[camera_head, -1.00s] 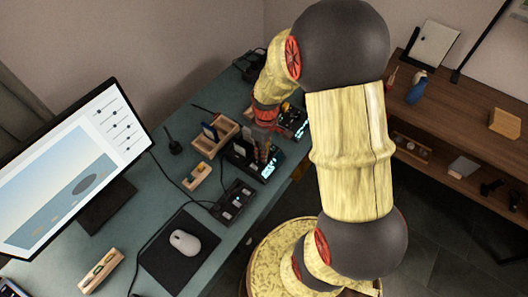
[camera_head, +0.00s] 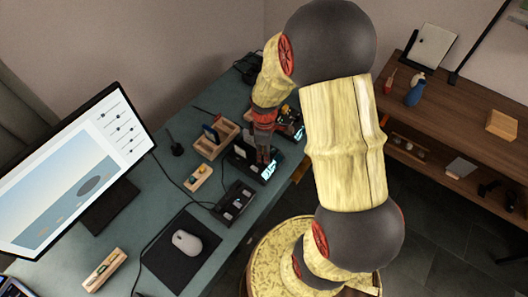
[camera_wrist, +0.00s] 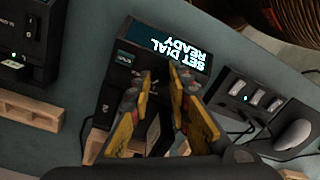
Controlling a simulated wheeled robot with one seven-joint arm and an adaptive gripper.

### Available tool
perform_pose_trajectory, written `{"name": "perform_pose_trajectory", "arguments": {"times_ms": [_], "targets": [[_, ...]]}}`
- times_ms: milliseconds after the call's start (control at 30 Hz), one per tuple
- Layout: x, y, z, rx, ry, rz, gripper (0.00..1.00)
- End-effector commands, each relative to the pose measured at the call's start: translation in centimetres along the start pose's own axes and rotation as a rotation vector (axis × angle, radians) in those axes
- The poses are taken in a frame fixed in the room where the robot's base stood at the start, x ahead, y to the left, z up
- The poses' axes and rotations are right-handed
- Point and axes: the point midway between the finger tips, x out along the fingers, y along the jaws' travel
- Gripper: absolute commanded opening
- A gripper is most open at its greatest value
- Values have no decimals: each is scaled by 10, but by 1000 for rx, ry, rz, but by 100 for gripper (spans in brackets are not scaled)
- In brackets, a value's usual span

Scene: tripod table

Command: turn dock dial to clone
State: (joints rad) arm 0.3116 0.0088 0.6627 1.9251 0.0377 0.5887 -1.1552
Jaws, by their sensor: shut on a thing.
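The dock (camera_head: 243,166) is a dark box near the desk's right edge, with a lit screen. In the wrist view the dock's screen (camera_wrist: 165,50) reads "SET DIAL READY". My gripper (camera_wrist: 160,82) reaches down over the dock, its two yellow-and-grey fingers pointing toward the screen side. It is shut on the dock dial, which the fingers largely hide. I cannot read the dial's pointer or its setting. In the head view my gripper (camera_head: 263,155) is small and partly merges with the dock.
A switch hub (camera_head: 233,202) sits close by, also in the wrist view (camera_wrist: 250,95). A second dark device (camera_wrist: 28,40) stands on the other side. A wooden tray (camera_head: 215,138), small wooden holder (camera_head: 198,177), mouse (camera_head: 187,242) and monitor (camera_head: 75,175) share the desk.

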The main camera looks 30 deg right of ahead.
Motion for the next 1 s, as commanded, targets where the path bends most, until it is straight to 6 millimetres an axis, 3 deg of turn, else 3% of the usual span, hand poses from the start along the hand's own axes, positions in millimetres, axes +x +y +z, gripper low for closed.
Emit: {"name": "perform_pose_trajectory", "arguments": {"times_ms": [500,1000], "targets": [[-1,-1,0,-449,-23,-2,0],[0,0,-1,-639,-31,-1,0]]}}
